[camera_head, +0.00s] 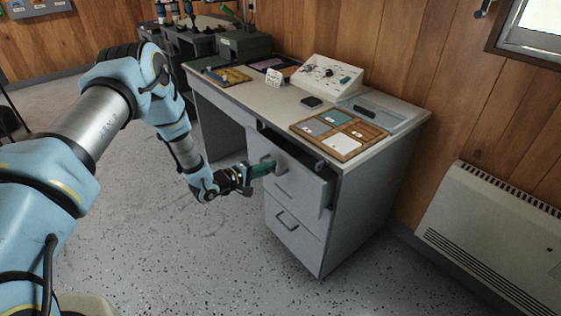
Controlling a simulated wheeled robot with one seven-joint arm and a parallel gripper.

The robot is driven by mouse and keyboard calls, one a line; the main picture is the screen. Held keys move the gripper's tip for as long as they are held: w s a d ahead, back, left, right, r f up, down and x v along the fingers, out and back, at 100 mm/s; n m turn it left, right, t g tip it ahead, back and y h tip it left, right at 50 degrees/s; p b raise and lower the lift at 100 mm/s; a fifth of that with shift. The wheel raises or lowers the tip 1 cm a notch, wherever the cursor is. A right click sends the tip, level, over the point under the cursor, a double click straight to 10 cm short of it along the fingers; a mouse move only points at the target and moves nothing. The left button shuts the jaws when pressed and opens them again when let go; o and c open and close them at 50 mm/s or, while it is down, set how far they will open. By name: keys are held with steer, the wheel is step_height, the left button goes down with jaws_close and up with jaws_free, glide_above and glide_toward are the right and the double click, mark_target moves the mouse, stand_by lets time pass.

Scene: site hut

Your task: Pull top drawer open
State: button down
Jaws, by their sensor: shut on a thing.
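The grey desk (350,220) stands against the wood wall, with drawers on its right side. The top drawer (305,188) stands partly out from the desk, and a dark gap shows above its front. My gripper (272,167) reaches in from the left, with green fingers shut on the top drawer's handle (281,163). The fingers partly hide the handle. The lower drawer (292,226) is closed, with its own handle showing. The inside of the top drawer is mostly dark.
A wooden tray (375,140) with coloured cards, a black device (312,101) and a white sloped panel (325,75) are on the desktop. A white heater (490,235) is at the right wall. The speckled floor (180,260) before the desk is clear.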

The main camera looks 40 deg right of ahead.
steer(key=f+v, duration=0.2)
steer(key=v, duration=0.9)
steer(key=a+f+v, duration=0.1)
steer(key=f+v, duration=0.1)
steer(key=v, duration=0.9)
steer(key=shift+f, duration=0.25)
steer(key=shift+w, duration=0.1)
steer(key=c, duration=0.9)
jaws_free()
steer(key=b+v, duration=0.1)
steer(key=v, duration=1)
steer(key=shift+b, duration=0.35)
steer(key=shift+w, duration=0.1)
